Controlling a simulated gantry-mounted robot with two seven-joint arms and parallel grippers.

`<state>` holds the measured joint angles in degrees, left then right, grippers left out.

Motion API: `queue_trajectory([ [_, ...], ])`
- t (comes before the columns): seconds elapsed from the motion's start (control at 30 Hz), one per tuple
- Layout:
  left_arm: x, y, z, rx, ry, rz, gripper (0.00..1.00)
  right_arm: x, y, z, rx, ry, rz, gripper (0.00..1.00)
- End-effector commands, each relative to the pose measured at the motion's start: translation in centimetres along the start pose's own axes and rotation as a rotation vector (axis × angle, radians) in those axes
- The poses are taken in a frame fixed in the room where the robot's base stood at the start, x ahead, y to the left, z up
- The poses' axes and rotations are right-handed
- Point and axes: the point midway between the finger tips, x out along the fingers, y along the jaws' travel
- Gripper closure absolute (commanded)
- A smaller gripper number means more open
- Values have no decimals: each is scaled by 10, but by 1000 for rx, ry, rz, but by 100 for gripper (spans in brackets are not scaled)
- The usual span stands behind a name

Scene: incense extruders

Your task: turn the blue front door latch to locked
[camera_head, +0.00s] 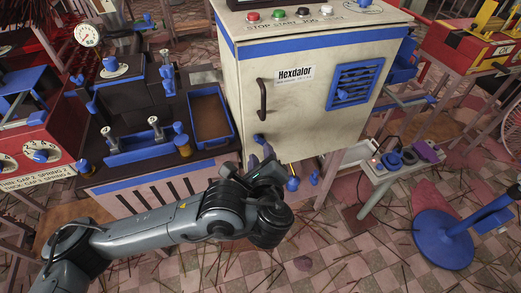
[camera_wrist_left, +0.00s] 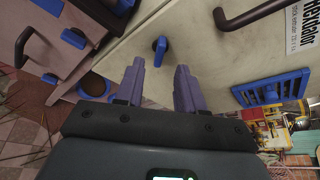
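The blue front door latch (camera_head: 258,139) sits low on the left side of the cream cabinet's front door, below the dark handle (camera_head: 262,98). In the left wrist view the latch (camera_wrist_left: 160,48) is a small blue knob with its long side roughly up and down in the picture. My left gripper (camera_head: 260,156) is just below the latch in the head view. In the left wrist view its two purple fingers (camera_wrist_left: 160,70) are apart with nothing between them, and the latch shows just beyond the gap. My right gripper is in neither view.
The cabinet (camera_head: 305,125) has a blue vent (camera_head: 354,84) right of the handle. A dark bench with a blue-rimmed tray (camera_head: 209,114) stands close on the left. A small side table (camera_head: 385,170) and a blue round-based stand (camera_head: 443,238) are on the right. Sticks litter the tiled floor.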

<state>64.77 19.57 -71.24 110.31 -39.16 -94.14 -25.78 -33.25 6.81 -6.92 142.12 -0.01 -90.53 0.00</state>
Motion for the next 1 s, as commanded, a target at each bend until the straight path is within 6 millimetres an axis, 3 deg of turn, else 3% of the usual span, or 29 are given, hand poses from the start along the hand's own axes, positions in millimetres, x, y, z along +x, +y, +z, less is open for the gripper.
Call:
queue_trajectory([
  [0.1,21,3,-2,0,-4,1,62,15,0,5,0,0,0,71],
  [0.3,43,1,-2,-1,-2,0,62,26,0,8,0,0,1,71],
  [0.77,52,0,0,-1,1,0,62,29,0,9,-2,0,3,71],
  [1.0,52,0,0,-1,1,0,95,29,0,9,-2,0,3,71],
])
